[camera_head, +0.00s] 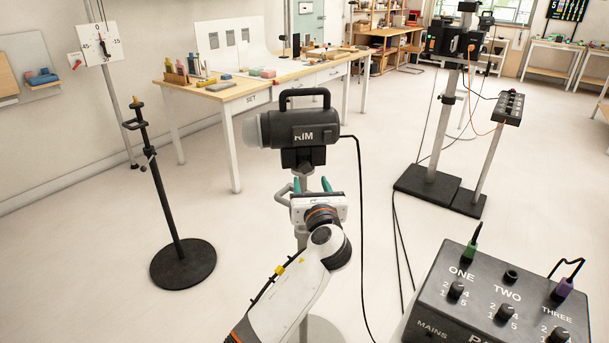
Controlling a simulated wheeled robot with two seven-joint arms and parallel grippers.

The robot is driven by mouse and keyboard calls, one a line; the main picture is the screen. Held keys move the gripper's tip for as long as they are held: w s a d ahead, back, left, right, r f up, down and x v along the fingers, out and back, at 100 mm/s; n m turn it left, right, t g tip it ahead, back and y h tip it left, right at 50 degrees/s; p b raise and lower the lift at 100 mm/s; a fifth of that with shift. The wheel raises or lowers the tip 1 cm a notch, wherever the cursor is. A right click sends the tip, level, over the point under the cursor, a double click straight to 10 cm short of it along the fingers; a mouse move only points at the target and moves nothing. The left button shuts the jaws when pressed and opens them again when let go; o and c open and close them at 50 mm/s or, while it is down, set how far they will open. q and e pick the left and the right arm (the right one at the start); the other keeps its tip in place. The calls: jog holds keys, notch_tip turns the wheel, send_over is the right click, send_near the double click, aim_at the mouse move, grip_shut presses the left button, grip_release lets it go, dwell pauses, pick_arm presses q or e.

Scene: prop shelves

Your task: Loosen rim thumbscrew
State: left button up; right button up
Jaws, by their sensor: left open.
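The lamp marked RIM (299,129) is a black cylinder with a top handle and a pale front facing left. It sits on a grey stand, largely hidden behind my arm. My left gripper (313,185) is just below the lamp's black mount (303,157), its two teal fingertips apart on either side of the stand's post. A small grey loop-shaped part (283,194) shows left of the gripper. I cannot make out the thumbscrew, nor whether the fingers touch anything. My right gripper is not in view.
A black control box (500,300) with knobs and plugs stands at bottom right. A black cable (361,220) runs from the lamp to the floor. A round-based stand (183,262) is at left, a prop table (240,100) behind, and a camera stand (440,185) at right.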

aim_at(306, 169)
pick_arm(q)
jog(key=w, duration=0.5)
jog(key=shift+a, duration=0.4)
jog(key=shift+w, duration=0.35)
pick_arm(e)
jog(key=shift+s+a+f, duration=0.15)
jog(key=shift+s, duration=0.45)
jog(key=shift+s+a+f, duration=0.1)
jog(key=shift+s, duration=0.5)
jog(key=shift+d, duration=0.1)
pick_arm(q)
jog(key=c, duration=1)
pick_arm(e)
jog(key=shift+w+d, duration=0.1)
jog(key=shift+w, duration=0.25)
